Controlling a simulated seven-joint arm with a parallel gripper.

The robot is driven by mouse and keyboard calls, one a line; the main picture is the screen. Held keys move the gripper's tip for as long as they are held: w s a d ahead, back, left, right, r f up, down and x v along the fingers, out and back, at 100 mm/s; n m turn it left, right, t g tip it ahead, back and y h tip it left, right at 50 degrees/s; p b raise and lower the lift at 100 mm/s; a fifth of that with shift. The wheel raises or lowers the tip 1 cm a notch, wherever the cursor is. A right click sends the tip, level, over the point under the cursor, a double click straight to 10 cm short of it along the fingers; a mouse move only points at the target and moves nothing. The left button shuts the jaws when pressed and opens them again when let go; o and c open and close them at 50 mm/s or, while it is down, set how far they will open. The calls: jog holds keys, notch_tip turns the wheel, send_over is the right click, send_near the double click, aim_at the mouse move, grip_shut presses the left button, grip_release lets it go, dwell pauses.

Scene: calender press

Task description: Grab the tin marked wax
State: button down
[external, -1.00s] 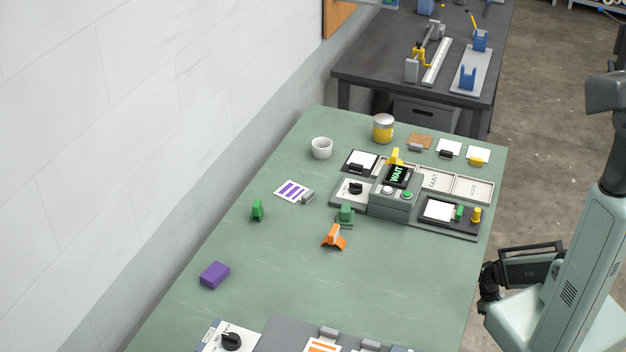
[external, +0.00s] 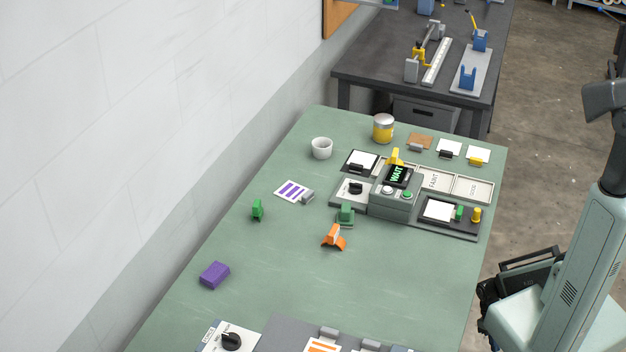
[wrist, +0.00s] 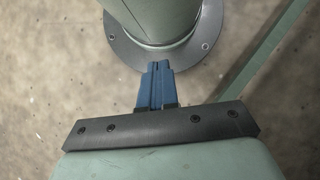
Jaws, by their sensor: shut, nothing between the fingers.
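A tin (external: 383,128) with a yellow body and a silver lid stands upright at the far edge of the green table, right of a white cup. No wax marking can be read on it at this size. My gripper shows in the wrist view (wrist: 156,66), its blue fingers shut together and empty, over the floor beside my round base plate. In the external view the end of my arm is at the right, beyond the table's right edge and well away from the tin; its fingertips are hidden there.
The white cup (external: 321,148) stands left of the tin. A grey press unit (external: 392,200) with a WAIT display sits in front of it. Cards with clips lie to its right. The table's middle front is mostly clear.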

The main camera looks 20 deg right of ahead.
jog(key=c, duration=1.8)
grip_release()
jog(key=o, duration=1.8)
